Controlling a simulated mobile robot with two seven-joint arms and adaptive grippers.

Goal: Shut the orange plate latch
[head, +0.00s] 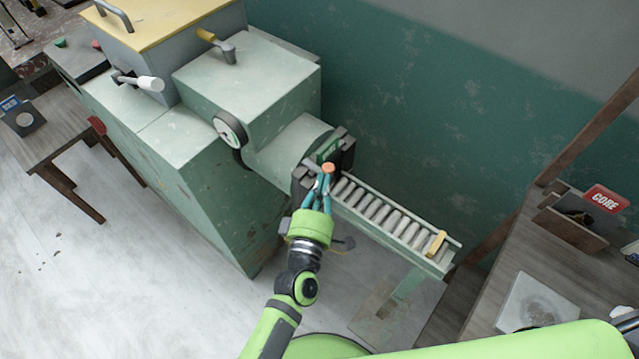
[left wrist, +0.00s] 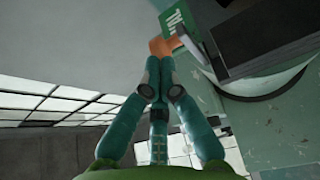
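The orange plate latch (head: 328,168) is at the end of the machine's round barrel, beside a dark plate with a green label. It also shows in the left wrist view (left wrist: 160,46), at the tips of my fingers. My left gripper (head: 325,177) has its teal fingers drawn together on the latch. In the left wrist view the fingertips (left wrist: 161,66) converge at the orange piece and partly cover it. The latch's hinge and lower part are hidden. My right gripper does not show in the head view.
A green roller rack (head: 405,247) with a yellow-handled tool (head: 435,243) runs right from the barrel. The green machine (head: 250,80) stands behind left. A wooden table (head: 60,130) is at left. At right a bench holds a box with a red CORE sign (head: 606,198).

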